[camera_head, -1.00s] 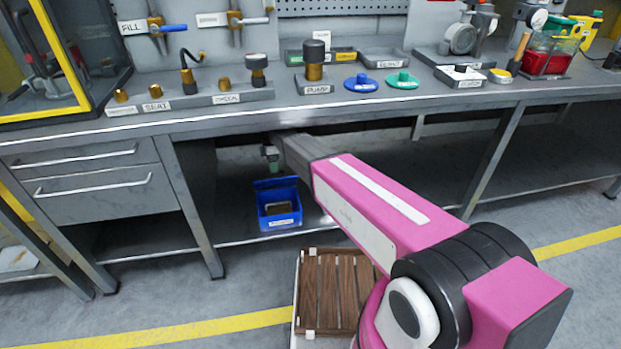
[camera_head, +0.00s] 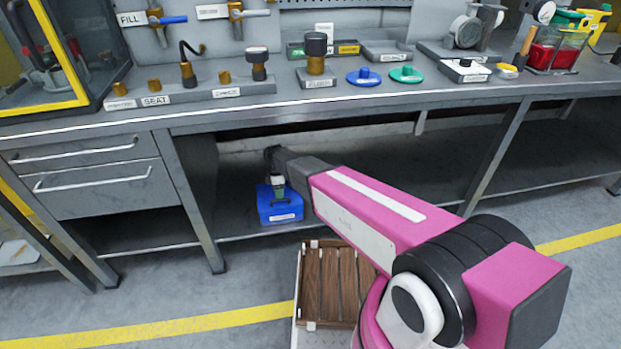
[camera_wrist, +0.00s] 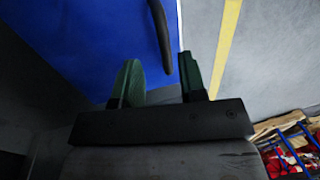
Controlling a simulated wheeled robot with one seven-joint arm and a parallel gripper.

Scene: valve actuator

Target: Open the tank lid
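A blue box (camera_head: 281,212) with a white label stands on the low shelf under the bench. I cannot tell whether it is the task's tank. My gripper (camera_head: 278,184) points down at its top and covers part of it, so the state of its lid is unclear. In the wrist view, the green-padded fingers of my gripper (camera_wrist: 162,82) are apart, with nothing between their pads. A broad blue surface (camera_wrist: 90,40) lies beyond them. A dark curved bar (camera_wrist: 161,35) in front of it ends near the gap between the fingertips.
The bench top (camera_head: 330,93) and the bench legs (camera_head: 195,210) surround the low shelf. A slatted wooden crate (camera_head: 338,285) stands on the floor in front. A container of red liquid (camera_head: 557,50) stands at the bench's right. The shelf right of my arm looks clear.

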